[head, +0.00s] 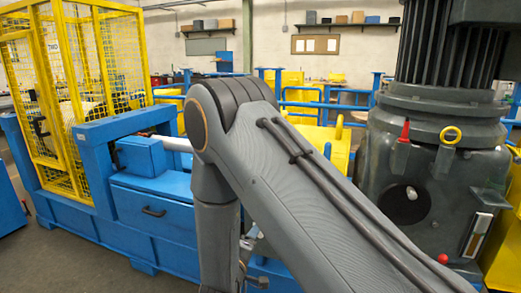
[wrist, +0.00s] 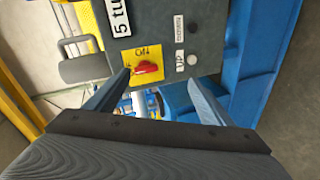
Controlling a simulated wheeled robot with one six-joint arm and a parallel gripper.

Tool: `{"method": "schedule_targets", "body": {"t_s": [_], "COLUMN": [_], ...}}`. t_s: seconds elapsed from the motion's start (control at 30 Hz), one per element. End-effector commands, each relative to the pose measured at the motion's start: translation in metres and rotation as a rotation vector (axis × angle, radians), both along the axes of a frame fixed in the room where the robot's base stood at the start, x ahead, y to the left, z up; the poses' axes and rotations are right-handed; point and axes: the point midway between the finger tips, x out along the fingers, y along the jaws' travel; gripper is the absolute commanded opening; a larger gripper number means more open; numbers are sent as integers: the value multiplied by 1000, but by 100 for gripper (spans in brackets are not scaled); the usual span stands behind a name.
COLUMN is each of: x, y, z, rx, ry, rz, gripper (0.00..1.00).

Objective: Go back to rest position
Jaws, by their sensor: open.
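In the wrist view my gripper (wrist: 161,78) is open, with its two fingers spread apart and nothing between them. Beyond the fingertips is a dark grey control panel (wrist: 160,32). It carries a red rotary switch (wrist: 147,67) on a yellow plate, which shows close to the left fingertip. I cannot tell whether finger and switch touch. In the head view my arm reaches across the middle and bends down, and my gripper is not clearly seen there.
A blue machine frame (head: 150,220) with a yellow mesh cage (head: 75,70) stands at the left. A large dark motor (head: 440,140) stands close at the right. Blue railings and yellow equipment fill the background. Some bare floor shows at the lower left.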

Motion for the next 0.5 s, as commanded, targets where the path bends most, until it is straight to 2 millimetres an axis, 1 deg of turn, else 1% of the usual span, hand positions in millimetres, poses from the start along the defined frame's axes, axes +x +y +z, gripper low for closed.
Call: {"method": "schedule_targets", "body": {"t_s": [0.1,0.27,0.37,0.47,0.5], "x": [9,13,4,-15,-26], "y": [-8,-24,-38,-55,-62], "z": [8,20,32,44,48], "rx": [127,359,526,669,719], "ry": [57,182,292,407,456], "rz": [-2,-14,-43,-89,-113], "gripper": [75,75,75,75,75]}}
